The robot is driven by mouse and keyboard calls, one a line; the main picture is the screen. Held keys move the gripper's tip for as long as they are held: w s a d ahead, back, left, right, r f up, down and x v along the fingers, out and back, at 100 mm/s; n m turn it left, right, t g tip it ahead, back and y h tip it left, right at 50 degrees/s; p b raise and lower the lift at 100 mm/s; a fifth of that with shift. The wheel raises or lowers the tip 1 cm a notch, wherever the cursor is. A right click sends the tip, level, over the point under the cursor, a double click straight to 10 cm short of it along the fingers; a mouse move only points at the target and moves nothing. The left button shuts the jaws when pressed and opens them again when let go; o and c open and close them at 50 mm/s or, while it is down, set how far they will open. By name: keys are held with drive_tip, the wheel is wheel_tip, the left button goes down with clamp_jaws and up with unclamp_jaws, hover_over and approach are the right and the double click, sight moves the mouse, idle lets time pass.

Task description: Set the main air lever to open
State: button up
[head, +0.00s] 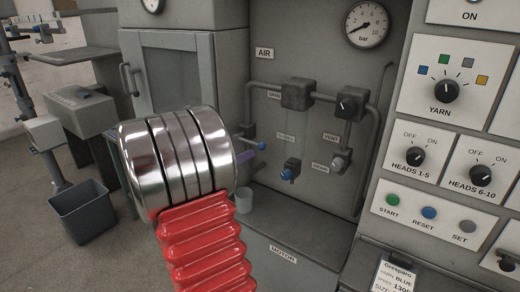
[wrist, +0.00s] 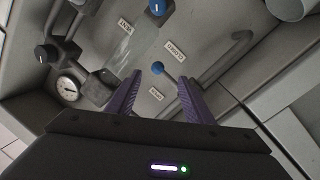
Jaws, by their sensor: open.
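The main air lever (head: 248,136) sits on the pipe at the left of the grey air panel and ends in a blue ball knob (head: 262,147). In the head view it points right, sloping down a little, with the OPEN label above it and a CLOSED label to its right. My gripper (head: 246,156) shows only its purple fingertips there, just below the lever; my metal wrist hides the rest. In the wrist view my gripper (wrist: 160,78) is open and empty, with the blue ball knob (wrist: 157,68) in line with the gap between its tips. I see no contact.
A blue drain knob (head: 287,174) and a black vent knob (head: 349,104) stand to the right on the panel. Pipes run above. A small cup (head: 244,200) stands on the ledge below. The button panel (head: 432,220) is farther right.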

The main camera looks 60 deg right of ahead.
sight(261, 147)
drive_tip(key=x, duration=0.9)
drive_tip(key=shift+s+d, duration=0.1)
drive_tip(key=shift+d, duration=0.05)
drive_tip(key=shift+c, duration=0.6)
clamp_jaws()
